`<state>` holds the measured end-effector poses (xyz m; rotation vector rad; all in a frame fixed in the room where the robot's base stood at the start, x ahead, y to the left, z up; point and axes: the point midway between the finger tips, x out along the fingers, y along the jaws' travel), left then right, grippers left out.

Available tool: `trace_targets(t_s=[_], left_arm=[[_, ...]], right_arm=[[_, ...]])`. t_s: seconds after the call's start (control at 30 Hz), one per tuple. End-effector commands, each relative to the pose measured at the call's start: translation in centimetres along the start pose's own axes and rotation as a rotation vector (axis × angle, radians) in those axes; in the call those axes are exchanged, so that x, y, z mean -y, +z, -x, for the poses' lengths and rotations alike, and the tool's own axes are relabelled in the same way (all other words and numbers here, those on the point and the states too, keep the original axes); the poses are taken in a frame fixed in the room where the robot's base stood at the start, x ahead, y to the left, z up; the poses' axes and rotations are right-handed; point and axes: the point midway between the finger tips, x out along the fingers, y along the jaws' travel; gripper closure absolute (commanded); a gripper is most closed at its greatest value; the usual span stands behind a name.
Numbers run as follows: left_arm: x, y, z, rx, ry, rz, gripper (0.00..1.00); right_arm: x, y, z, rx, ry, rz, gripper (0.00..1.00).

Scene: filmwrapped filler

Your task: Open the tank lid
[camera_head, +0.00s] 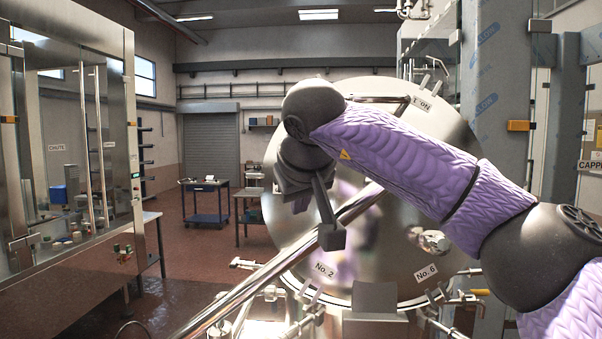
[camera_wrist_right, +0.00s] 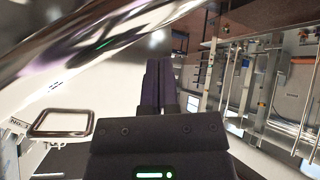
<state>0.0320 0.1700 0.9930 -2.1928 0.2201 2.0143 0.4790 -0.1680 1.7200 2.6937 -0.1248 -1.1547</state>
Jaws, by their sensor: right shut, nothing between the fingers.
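The tank lid (camera_head: 290,225) is a large round polished steel disc in the middle of the head view. It faces me steeply, with labels "No. 2" and "No. 6" near its lower edge. I cannot tell whether its rim is seated or apart. My right arm reaches across it from the right. My right gripper (camera_head: 331,236) is in front of the lid's left half, pointing down, empty. In the right wrist view its dark fingers (camera_wrist_right: 158,85) are together, with a pale shiny surface behind them. My left gripper is not in view.
A thick polished steel bar (camera_head: 240,293) runs diagonally across the lid, close to my right gripper. Clamps and fittings (camera_head: 305,290) line the lower rim. A glass-fronted cabinet (camera_head: 70,190) stands left; a blue cart (camera_head: 207,217) stands behind. A steel frame (camera_head: 497,90) stands right.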

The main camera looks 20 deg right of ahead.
Motion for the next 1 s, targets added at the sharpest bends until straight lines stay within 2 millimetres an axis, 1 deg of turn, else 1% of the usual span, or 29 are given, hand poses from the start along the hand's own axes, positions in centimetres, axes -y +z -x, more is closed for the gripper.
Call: trace_targets(t_s=[0.03,0.07,0.2,0.33,0.57,0.63,0.67,0.73,0.8,0.9,0.97,1.0], left_arm=[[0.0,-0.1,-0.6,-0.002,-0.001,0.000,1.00],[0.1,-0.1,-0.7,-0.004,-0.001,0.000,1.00],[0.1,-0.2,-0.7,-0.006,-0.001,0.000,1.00],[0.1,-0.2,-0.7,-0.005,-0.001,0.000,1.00],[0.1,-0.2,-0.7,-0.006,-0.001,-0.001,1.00],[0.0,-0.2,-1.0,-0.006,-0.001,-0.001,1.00],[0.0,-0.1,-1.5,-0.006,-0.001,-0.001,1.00],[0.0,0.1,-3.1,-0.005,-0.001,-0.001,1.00],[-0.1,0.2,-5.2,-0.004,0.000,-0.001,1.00],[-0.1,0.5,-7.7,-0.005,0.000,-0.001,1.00],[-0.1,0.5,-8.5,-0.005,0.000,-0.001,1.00],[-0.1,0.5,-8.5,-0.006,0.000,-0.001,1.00]], right_arm=[[0.0,1.0,0.2,-0.005,0.000,0.002,1.00],[-0.1,1.4,0.3,-0.004,0.001,0.001,1.00],[-0.1,2.7,0.9,-0.004,0.001,0.000,1.00],[0.0,3.1,1.1,-0.004,0.001,-0.001,1.00],[0.0,3.1,1.2,-0.004,0.000,-0.001,1.00],[0.1,3.3,1.1,-0.009,0.003,0.000,1.00],[0.2,3.5,1.0,-0.016,0.007,0.002,1.00],[0.6,4.4,0.6,-0.046,0.022,0.010,1.00],[1.1,5.5,0.4,-0.092,0.047,0.020,1.00],[1.8,6.9,0.2,-0.155,0.081,0.031,1.00],[2.0,7.5,0.0,-0.176,0.092,0.033,1.00],[2.1,7.6,-0.2,-0.177,0.093,0.033,1.00]])
